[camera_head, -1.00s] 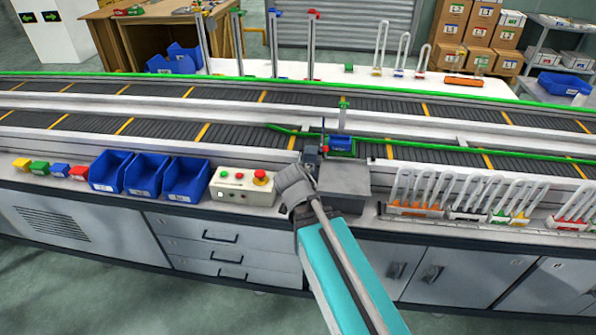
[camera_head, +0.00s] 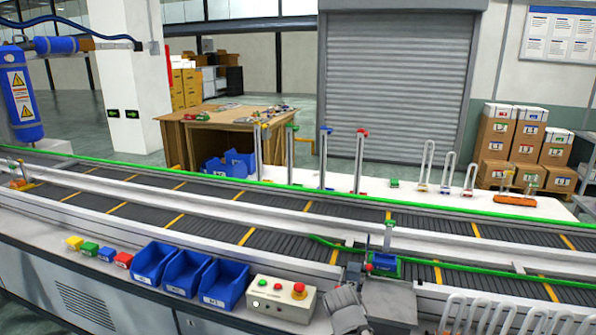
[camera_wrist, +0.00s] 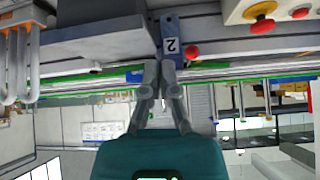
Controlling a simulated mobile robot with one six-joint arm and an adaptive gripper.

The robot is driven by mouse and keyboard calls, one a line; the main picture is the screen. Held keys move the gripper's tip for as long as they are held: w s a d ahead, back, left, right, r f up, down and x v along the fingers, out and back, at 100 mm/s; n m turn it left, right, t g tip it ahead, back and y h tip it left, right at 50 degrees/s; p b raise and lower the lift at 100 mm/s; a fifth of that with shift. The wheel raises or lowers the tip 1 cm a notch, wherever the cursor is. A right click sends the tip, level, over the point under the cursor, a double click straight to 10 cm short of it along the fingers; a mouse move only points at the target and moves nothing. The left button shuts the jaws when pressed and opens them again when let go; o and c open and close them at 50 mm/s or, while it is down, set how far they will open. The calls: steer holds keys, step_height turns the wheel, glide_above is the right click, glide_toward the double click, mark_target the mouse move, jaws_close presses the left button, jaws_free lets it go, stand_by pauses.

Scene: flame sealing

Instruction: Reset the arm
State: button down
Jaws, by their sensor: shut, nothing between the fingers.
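My gripper (camera_wrist: 160,68) is in the middle of the wrist view, its two grey fingers close together and nothing between them. That view is upside down. In the head view only a grey part of my arm (camera_head: 343,310) shows at the bottom edge, beside the control box (camera_head: 283,298) and a grey block (camera_head: 390,300). The fingertips are hard to make out there.
Blue bins (camera_head: 188,272) and small coloured blocks (camera_head: 90,248) line the bench's front left of the control box. A conveyor (camera_head: 230,230) runs behind. A small blue device (camera_head: 384,265) stands behind the grey block. White looped holders (camera_head: 500,315) are at lower right.

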steer(key=s+d+f+n+g+y, duration=0.1)
steer(key=s+f+n+g, duration=0.1)
steer(key=s, duration=0.3)
steer(key=s+d+f+n+g+y, duration=0.1)
steer(key=s+f+n+g, duration=0.1)
steer(key=s+g, duration=0.3)
steer(key=shift+s+d+f+n+g+y, duration=0.15)
steer(key=shift+s+d+n+g+y, duration=0.2)
steer(key=shift+s, duration=0.2)
